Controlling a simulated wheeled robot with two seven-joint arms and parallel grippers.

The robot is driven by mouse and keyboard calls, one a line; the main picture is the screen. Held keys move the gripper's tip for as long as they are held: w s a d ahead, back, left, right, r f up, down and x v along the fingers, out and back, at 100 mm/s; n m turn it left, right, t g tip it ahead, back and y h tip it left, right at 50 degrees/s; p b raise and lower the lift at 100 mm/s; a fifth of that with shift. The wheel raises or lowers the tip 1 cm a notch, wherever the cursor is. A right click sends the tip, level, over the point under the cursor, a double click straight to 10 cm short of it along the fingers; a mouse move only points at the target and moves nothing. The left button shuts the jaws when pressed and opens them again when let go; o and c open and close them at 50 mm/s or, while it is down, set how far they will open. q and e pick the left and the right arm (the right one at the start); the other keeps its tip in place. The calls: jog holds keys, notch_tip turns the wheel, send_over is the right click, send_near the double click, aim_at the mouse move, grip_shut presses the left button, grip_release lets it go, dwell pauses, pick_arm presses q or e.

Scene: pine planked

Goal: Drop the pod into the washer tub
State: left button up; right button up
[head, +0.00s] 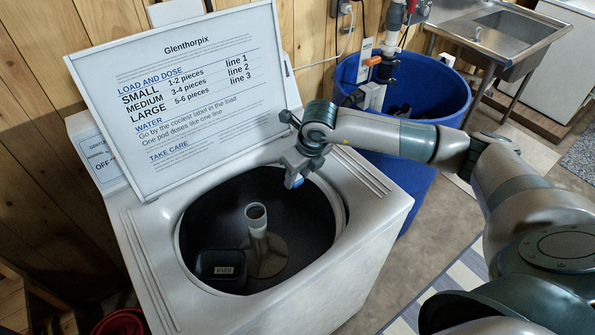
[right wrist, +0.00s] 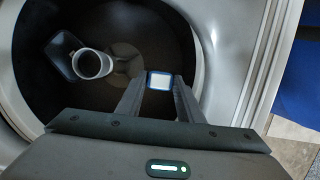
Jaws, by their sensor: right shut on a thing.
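The white top-loading washer (head: 375,215) stands with its lid (head: 180,90) raised, and its round dark tub (head: 203,218) is open. A pale agitator post (head: 256,218) rises in the middle of the tub, and it also shows in the right wrist view (right wrist: 92,64). My right gripper (head: 296,178) is over the right back part of the tub opening. It is shut on the pod (right wrist: 160,80), a small white square with blue edges, held between the fingertips. In the head view the pod (head: 292,182) shows as a bit of blue. My left gripper is not in view.
A blue barrel (head: 415,105) with pipes stands behind the washer on the right. A metal sink (head: 505,38) is at the back right. Lid print gives load doses.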

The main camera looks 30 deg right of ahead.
pick_arm(q)
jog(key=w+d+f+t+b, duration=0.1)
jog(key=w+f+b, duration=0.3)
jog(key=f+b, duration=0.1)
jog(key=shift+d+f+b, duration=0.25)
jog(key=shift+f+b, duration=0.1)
jog(key=shift+b, duration=0.15)
pick_arm(e)
notch_tip(320, 180, down, 14)
jog(key=shift+r, duration=0.25)
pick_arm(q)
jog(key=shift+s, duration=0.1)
pick_arm(e)
jog(key=o, duration=1.1)
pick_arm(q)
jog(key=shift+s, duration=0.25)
pick_arm(e)
jog(key=shift+r, duration=0.1)
